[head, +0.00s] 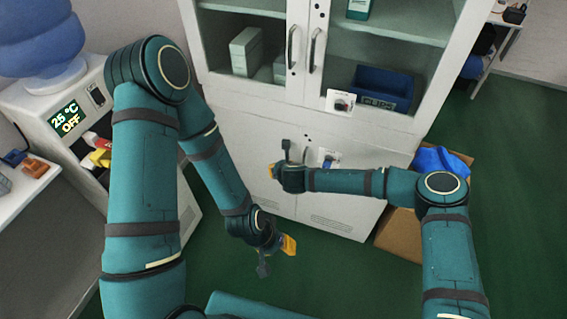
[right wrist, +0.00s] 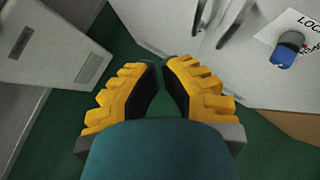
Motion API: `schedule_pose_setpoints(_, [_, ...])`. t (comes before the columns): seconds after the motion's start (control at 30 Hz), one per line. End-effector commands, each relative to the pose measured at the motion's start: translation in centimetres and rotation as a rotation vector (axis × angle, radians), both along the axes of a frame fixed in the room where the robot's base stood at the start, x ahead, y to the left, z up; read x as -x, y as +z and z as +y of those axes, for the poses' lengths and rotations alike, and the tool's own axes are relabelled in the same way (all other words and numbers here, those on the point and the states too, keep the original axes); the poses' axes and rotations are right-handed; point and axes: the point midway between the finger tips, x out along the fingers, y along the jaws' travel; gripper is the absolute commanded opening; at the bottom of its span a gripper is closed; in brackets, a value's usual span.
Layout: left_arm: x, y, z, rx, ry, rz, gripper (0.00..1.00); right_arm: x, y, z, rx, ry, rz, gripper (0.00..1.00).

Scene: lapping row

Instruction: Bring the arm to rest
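My left gripper (head: 289,245) hangs over the green floor in front of the cabinet in the head view. Its yellow fingers are seen from the side, so whether they are apart is unclear. I see nothing in it. My right gripper (head: 272,171) is in front of the cabinet's lower doors, its arm reaching in from the right. In the right wrist view its yellow fingers (right wrist: 162,72) stand slightly apart, with a narrow gap between the dark pads and green floor behind. It holds nothing.
A white cabinet (head: 240,125) with upper glass doors stands ahead; a blue bin (head: 382,88) is inside. A cardboard box (head: 400,236) with blue contents stands at its right. A dispenser (head: 35,105) reading "25 °C OFF" and a white table (head: 22,203) are left. Floor right is clear.

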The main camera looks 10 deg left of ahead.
Motion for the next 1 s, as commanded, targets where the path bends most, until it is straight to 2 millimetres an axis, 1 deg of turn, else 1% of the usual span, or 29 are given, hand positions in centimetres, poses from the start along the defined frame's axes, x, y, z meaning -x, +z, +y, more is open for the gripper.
schedule_pose_setpoints(0.27, [0.0,0.1,0.0,0.000,0.000,0.001,0.42,0.3,0.3,0.0,0.000,0.001,-0.001,0.00])
schedule_pose_setpoints(0.37, [0.0,0.1,0.0,0.000,0.000,0.001,0.42,0.8,0.4,-0.2,0.036,0.054,-0.031,0.00])
schedule_pose_setpoints(0.47, [0.0,0.1,0.0,0.000,0.000,0.001,0.42,2.4,0.5,-0.9,0.155,0.230,-0.120,0.00])
schedule_pose_setpoints(0.53, [0.0,0.1,0.0,0.000,0.000,0.001,0.42,4.3,0.3,-2.2,0.291,0.428,-0.215,0.00])
schedule_pose_setpoints(0.57, [0.0,0.1,0.0,0.000,0.000,0.001,0.42,5.3,0.1,-3.1,0.359,0.526,-0.257,0.00])
schedule_pose_setpoints(0.6, [0.0,0.1,0.0,0.000,0.000,0.001,0.42,6.8,-0.2,-4.5,0.451,0.664,-0.312,0.00])
schedule_pose_setpoints(0.67, [0.0,0.1,0.0,0.000,0.000,0.001,0.42,9.2,-0.8,-7.1,0.586,0.874,-0.386,0.00])
schedule_pose_setpoints(0.7, [0.0,0.1,0.0,0.000,0.000,0.001,0.42,10.8,-1.1,-9.0,0.669,1.012,-0.429,0.00])
schedule_pose_setpoints(0.77, [0.0,0.1,0.0,0.000,0.000,0.001,0.42,13.4,-1.5,-12.1,0.780,1.217,-0.483,0.00])
schedule_pose_setpoints(0.8, [0.0,0.1,0.0,0.000,0.000,0.001,0.42,15.1,-1.7,-14.3,0.843,1.346,-0.512,0.00])
schedule_pose_setpoints(0.87, [0.0,0.1,0.0,0.000,0.000,0.001,0.42,17.5,-1.7,-17.3,0.913,1.522,-0.545,0.00])
schedule_pose_setpoints(0.9, [0.0,0.1,0.0,0.000,0.000,0.001,0.42,19.0,-1.6,-19.1,0.948,1.624,-0.564,0.00])
schedule_pose_setpoints(1.0, [0.0,0.1,0.0,0.000,0.000,0.001,0.42,22.4,-1.2,-22.8,0.996,1.833,-0.597,0.00])
